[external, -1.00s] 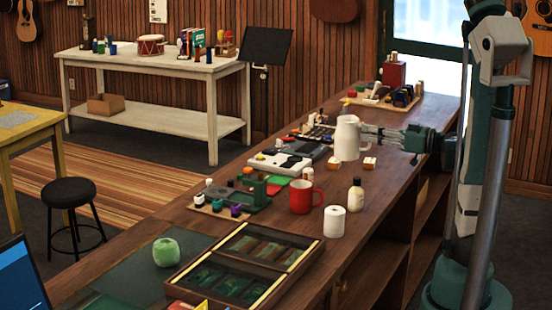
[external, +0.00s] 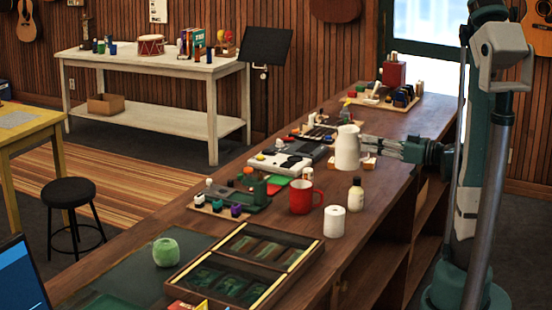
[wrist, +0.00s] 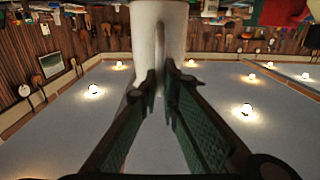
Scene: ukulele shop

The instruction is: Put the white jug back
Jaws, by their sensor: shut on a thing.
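The white jug (external: 347,150) is upright over the dark wooden counter (external: 385,190), beside the black-and-white machine. I cannot tell whether its base touches the counter. My gripper (external: 364,147) reaches in from the right and is shut on the jug. In the wrist view, the two green-padded fingers (wrist: 160,78) close on the jug's handle side, and the jug's pale body (wrist: 146,45) stands just beyond them. The jug's base is out of the wrist view.
A red mug (external: 301,197), a white roll (external: 334,222) and a cream bottle (external: 355,196) stand nearer the camera. Small white-topped blocks (external: 369,164) sit close by the jug. The black-and-white machine (external: 284,162) is to the left. Bare counter lies to the right of the bottle.

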